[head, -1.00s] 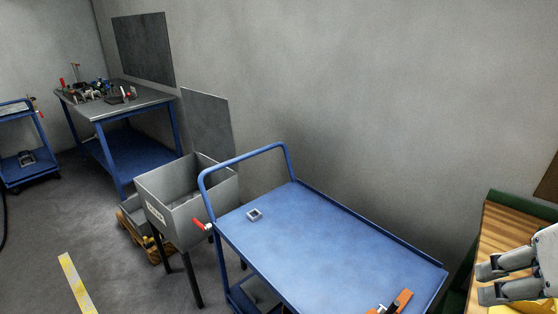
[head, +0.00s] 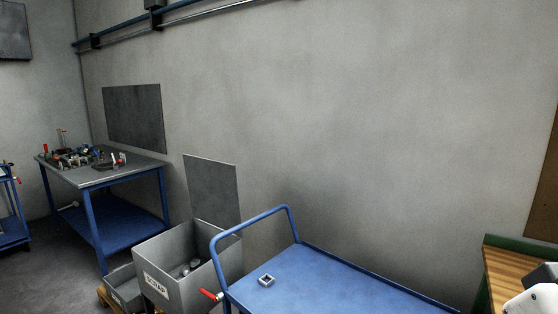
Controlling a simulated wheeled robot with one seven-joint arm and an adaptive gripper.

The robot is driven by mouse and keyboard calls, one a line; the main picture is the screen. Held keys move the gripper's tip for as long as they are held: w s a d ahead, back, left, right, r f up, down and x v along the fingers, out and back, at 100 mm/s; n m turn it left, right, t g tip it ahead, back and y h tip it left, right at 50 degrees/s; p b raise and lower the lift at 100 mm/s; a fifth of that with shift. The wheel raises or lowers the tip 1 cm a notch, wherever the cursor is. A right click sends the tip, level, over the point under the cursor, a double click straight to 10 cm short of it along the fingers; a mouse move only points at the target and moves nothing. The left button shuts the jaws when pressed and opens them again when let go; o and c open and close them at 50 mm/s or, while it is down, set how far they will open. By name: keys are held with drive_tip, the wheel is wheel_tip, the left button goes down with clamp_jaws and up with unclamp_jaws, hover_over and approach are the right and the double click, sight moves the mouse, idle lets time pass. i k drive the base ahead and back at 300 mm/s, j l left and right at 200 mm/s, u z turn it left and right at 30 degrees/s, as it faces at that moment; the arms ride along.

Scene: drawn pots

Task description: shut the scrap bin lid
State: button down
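The scrap bin (head: 176,283) is a grey open-topped box with a "SCRAP" label on its front. A few small roundish grey pieces lie inside it. A flat grey panel (head: 211,190) stands upright just behind the bin and looks like its lid, raised. Whether a hinge joins them is hidden. A white and dark part of my arm shows at the bottom right corner, far to the right of the bin. My gripper's fingers are outside the frame.
A blue trolley (head: 330,284) with a red-ended handle part and a small grey square piece (head: 266,280) stands right of the bin. A workbench with tools (head: 112,178) stands at left. A wooden-topped bench (head: 503,262) is at the right edge.

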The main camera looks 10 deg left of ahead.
sight(213, 185)
drive_tip(key=i+j, duration=0.1)
drive_tip(key=j, duration=1.4)
drive_tip(key=i+j, duration=0.15)
drive_tip(key=j, duration=0.6)
drive_tip(key=i+j, duration=0.8)
drive_tip(key=j, duration=0.2)
drive_tip(key=i+j+z, duration=0.1)
drive_tip(key=i+j, duration=0.55)
drive_tip(key=i, duration=0.05)
